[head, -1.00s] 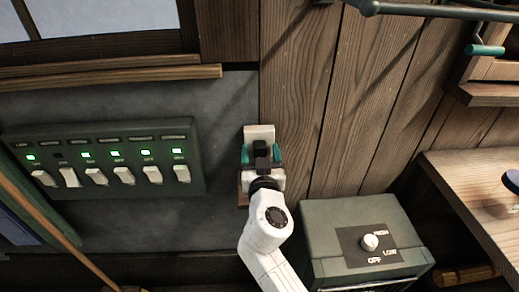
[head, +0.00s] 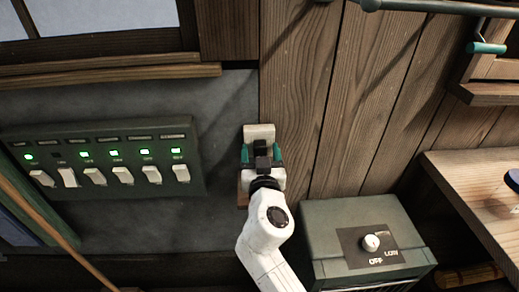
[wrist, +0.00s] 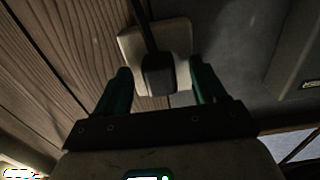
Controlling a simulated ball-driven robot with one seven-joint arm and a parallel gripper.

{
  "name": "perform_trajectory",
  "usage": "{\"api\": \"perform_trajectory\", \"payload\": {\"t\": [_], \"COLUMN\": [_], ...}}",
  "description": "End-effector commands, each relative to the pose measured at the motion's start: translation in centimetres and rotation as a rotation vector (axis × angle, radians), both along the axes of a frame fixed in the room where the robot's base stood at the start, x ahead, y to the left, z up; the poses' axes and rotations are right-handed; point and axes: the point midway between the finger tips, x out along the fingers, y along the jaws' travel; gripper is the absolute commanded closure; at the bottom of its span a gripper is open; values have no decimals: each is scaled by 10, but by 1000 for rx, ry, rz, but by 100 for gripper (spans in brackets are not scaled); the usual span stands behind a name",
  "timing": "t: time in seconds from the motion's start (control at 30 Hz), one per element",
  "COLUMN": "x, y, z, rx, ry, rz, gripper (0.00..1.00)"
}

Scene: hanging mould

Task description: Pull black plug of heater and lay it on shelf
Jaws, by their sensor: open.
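The black plug (wrist: 158,75) sits against a pale socket plate (wrist: 126,45) on the wall, with a dark cord running from it. In the head view the plug (head: 260,146) shows on the socket plate (head: 259,131), partly hidden by my gripper. My gripper (head: 262,155) is open, its green fingers on either side of the plug. In the wrist view gaps show between the plug and both fingers of my gripper (wrist: 161,88). The heater (head: 345,225) is a grey-green box with a white knob, below right of the socket. A wooden shelf (head: 465,185) is at the right.
A switch panel (head: 105,160) with several white switches and green lights is on the wall at left. A dark blue object (head: 512,179) lies on the shelf. A metal rail (head: 430,10) crosses the top right. The shelf's left part is clear.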

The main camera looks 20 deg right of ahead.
Motion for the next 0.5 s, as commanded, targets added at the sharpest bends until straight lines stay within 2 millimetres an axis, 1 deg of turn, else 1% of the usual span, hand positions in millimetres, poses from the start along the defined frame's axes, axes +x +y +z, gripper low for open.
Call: {"api": "perform_trajectory", "payload": {"t": [0.4,0.5], "x": [0,0], "y": [0,0], "z": [0,0], "rx": [0,0], "ry": [0,0], "rz": [1,1], "gripper": [30,38]}}
